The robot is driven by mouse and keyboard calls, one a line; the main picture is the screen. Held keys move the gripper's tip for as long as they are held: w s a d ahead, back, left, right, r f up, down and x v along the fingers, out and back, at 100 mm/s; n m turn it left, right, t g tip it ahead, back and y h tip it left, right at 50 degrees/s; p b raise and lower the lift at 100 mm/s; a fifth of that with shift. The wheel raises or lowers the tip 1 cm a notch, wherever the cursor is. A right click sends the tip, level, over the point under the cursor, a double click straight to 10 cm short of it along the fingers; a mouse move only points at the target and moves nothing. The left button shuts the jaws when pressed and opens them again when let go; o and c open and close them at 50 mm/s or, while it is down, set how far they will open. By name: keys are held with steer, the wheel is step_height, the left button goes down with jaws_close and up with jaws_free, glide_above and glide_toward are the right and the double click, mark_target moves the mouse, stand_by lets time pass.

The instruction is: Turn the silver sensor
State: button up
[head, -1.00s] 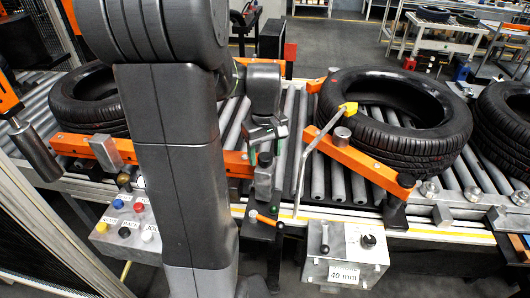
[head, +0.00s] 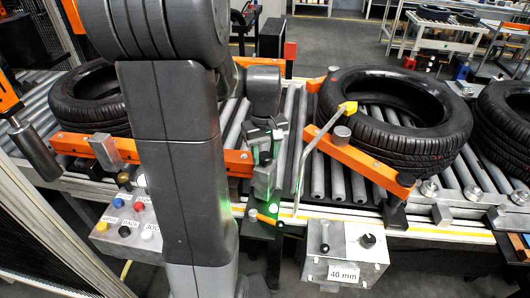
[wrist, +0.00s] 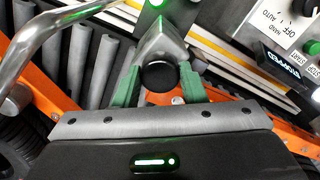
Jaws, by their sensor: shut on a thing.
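The silver sensor (wrist: 161,44) has a round black face and sits between my gripper's green fingers in the wrist view. My gripper (wrist: 158,88) is shut on it, with one finger against each side. In the head view my gripper (head: 265,147) reaches down to the sensor (head: 263,178), which stands on a bracket at the conveyor's front edge. A green light glows there. In the head view my arm and the fingers hide part of the sensor.
An orange guide arm (head: 358,160) with a bent metal rod (head: 307,155) stands close right of my gripper. A tyre (head: 400,115) lies on the rollers behind it. A "40 mm" box (head: 343,255) and a button panel (head: 128,228) are in front.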

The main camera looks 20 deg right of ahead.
steer(key=o, duration=1)
step_height(320, 180, up, 14)
steer(key=shift+f+b, duration=0.1)
steer(key=shift+b, duration=0.25)
